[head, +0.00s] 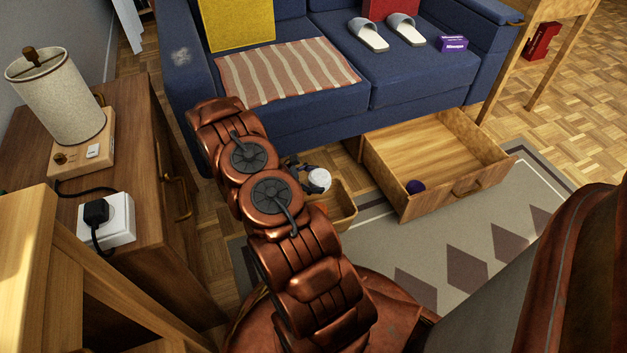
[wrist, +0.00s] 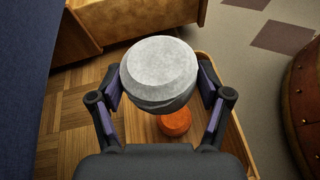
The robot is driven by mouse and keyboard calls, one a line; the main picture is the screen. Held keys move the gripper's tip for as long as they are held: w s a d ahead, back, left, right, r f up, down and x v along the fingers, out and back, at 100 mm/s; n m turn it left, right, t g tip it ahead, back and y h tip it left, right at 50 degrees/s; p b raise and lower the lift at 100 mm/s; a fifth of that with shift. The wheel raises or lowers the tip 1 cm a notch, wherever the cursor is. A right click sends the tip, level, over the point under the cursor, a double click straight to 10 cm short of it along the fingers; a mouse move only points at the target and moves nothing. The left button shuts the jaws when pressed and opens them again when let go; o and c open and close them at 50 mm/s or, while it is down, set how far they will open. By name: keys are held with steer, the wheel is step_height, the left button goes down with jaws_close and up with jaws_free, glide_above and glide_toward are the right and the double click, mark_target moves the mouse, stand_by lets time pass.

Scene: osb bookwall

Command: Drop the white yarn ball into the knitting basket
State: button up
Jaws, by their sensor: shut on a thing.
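My gripper (wrist: 160,88) is shut on the white yarn ball (wrist: 160,72), with one finger on each side of it. In the head view the ball (head: 319,180) shows just past my arm, in front of the sofa. The knitting basket (head: 344,211), a light wooden tub, is partly hidden behind my arm. In the wrist view the ball is held above the basket, whose right rim (wrist: 238,137) shows. An orange ball (wrist: 175,123) lies below the white ball and seems to be inside the basket.
A blue sofa (head: 290,118) stands behind the basket. An open wooden drawer (head: 440,150) juts out to the right, with a dark purple ball (head: 415,187) in it. A wooden cabinet (head: 130,255) with a lamp (head: 60,95) stands at left. The rug (head: 470,240) at right is clear.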

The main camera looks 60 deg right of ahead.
step_height(320, 180, down, 6)
steer(key=shift+r+b, duration=0.25)
steer(key=shift+b, duration=0.95)
steer(key=o, duration=1.1)
steer(key=v, duration=0.7)
steer(key=shift+w+a+r, duration=0.1)
steer(key=shift+a, duration=0.1)
